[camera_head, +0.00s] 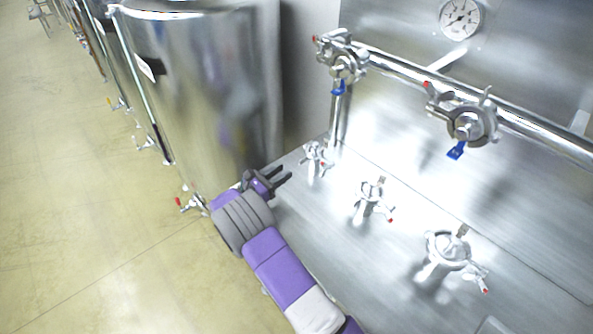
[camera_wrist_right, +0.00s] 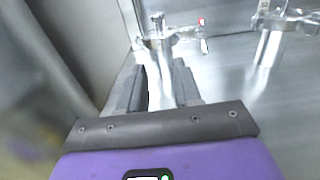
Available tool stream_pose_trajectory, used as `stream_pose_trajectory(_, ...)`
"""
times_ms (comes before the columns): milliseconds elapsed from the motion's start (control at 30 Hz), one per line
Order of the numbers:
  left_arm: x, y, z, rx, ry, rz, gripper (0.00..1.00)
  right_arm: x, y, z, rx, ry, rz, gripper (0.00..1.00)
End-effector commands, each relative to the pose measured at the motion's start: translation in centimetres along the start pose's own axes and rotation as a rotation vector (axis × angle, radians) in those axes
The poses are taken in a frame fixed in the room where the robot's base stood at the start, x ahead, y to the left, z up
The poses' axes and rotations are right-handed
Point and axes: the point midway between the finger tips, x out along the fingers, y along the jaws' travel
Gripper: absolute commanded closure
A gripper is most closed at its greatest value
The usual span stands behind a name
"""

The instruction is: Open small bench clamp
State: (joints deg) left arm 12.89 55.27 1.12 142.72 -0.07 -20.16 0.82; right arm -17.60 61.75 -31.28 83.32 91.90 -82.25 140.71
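The smallest of three silver clamps on the steel bench, the small bench clamp (camera_head: 315,155), stands on its post near the tank, with a red-tipped handle. It also shows at the top of the right wrist view (camera_wrist_right: 162,38). My right gripper (camera_head: 284,177) is at the bench edge, just left of and below this clamp in the head view. Its two dark fingers are apart and empty. In the right wrist view the clamp's post appears between the fingers (camera_wrist_right: 158,78), with the clamp beyond the tips. I cannot tell any contact. My left gripper is not in view.
Two larger bench clamps (camera_head: 372,197) and (camera_head: 447,252) stand to the right. A steel pipe (camera_head: 400,68) with clamps and blue-handled valves runs above the bench. A large steel tank (camera_head: 200,90) stands left. The floor (camera_head: 70,200) is clear.

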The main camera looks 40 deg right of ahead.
Motion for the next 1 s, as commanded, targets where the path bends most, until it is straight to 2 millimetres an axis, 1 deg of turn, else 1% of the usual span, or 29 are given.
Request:
stream_pose_trajectory(300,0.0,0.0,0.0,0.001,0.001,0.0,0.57,4.7,-0.1,0.1,0.0,-0.002,-0.004,0.67)
stream_pose_trajectory(433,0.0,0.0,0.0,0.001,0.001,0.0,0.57,6.3,-0.1,0.1,0.0,-0.002,-0.003,0.67)
stream_pose_trajectory(600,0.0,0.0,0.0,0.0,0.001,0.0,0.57,7.2,-0.1,0.1,0.0,-0.001,-0.002,0.67)
stream_pose_trajectory(833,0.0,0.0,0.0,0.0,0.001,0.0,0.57,7.3,0.0,0.1,0.0,-0.001,-0.001,0.67)
stream_pose_trajectory(867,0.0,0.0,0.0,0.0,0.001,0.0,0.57,7.3,0.0,0.1,0.0,-0.001,-0.001,0.7)
stream_pose_trajectory(1000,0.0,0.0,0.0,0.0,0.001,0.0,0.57,7.3,0.0,0.1,0.0,-0.001,-0.001,0.92)
